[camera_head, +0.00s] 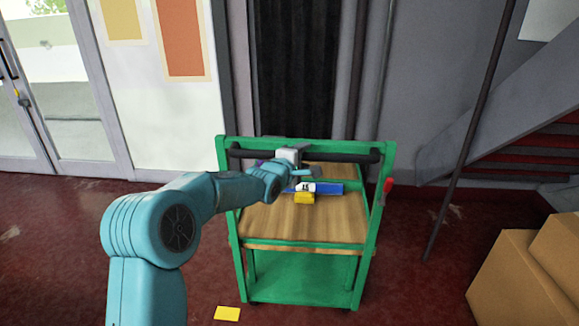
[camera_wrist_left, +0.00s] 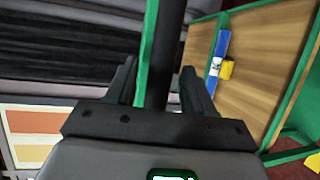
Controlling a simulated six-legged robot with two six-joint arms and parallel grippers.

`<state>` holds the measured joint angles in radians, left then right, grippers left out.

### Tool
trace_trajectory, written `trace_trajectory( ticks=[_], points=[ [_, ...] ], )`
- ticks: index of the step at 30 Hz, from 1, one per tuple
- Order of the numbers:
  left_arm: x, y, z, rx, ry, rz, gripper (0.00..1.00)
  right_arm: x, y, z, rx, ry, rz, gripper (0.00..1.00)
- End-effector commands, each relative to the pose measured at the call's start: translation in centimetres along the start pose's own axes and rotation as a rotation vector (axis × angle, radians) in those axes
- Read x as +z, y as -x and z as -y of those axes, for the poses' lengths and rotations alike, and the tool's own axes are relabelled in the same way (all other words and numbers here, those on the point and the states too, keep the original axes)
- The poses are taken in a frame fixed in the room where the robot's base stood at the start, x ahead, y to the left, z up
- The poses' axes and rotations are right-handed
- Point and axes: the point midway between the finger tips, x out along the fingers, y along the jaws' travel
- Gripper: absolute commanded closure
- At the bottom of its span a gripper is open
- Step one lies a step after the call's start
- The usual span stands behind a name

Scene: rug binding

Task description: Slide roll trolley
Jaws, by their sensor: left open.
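The green trolley (camera_head: 380,215) stands on the red floor with a wooden top shelf (camera_head: 330,225) and a green lower shelf. Its black handle bar (camera_head: 345,157) spans the far end between two green posts. My left gripper (camera_head: 294,158) reaches over the shelf to the middle of the bar. In the left wrist view, my left gripper (camera_wrist_left: 160,78) is open, with a finger on either side of the bar (camera_wrist_left: 170,40). I cannot tell whether either finger touches it. My right gripper is out of view.
A blue object (camera_head: 330,188) and a yellow block (camera_head: 304,198) lie on the shelf. A red knob (camera_head: 388,186) is on the right post. Cardboard boxes (camera_head: 515,285) and a leaning dark pole (camera_head: 466,140) stand to the right. A yellow patch (camera_head: 227,313) marks the floor.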

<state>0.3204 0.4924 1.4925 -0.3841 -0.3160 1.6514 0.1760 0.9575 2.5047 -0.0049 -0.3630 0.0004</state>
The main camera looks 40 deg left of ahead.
Motion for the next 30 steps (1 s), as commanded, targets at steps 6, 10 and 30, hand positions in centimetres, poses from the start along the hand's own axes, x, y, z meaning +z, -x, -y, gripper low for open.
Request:
trace_trajectory(
  ticks=[6,10,30],
  points=[
    [-0.1,5.1,0.1,0.002,0.0,-0.002,0.47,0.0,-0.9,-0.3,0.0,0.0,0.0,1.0],
    [-0.1,8.7,0.0,0.004,0.0,-0.002,0.47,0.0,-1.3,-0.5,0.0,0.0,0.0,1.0],
    [0.0,15.4,0.0,0.002,-0.001,-0.001,0.47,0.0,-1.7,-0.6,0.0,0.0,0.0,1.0]
  ],
)
